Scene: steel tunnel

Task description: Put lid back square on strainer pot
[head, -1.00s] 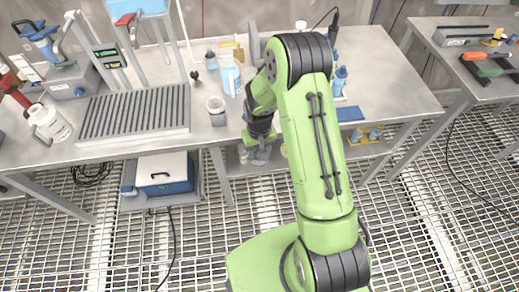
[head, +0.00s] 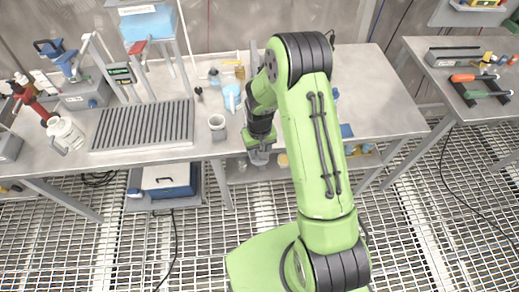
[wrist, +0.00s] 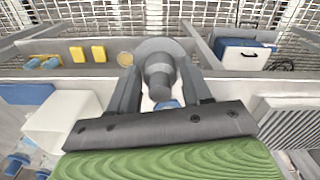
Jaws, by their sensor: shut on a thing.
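My gripper (wrist: 160,92) is shut on a grey piece with a round disc and a stubby cylindrical knob, apparently the lid (wrist: 160,50). In the head view my gripper (head: 259,142) hangs over the bench's front edge, with the grey lid (head: 259,157) just below it. A small open-topped, pale cup (head: 217,122) stands on the bench left of my gripper and looks like the strainer pot, though I cannot be sure. The lid is apart from this cup. My arm hides part of the bench behind it.
A ribbed grey tray (head: 143,127) lies on the bench to the left, with a white jug (head: 67,133) beyond it. A blue beaker (head: 231,97) stands behind the cup. A lower shelf holds a blue-and-white box (head: 169,178). Clear bench lies right of my arm.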

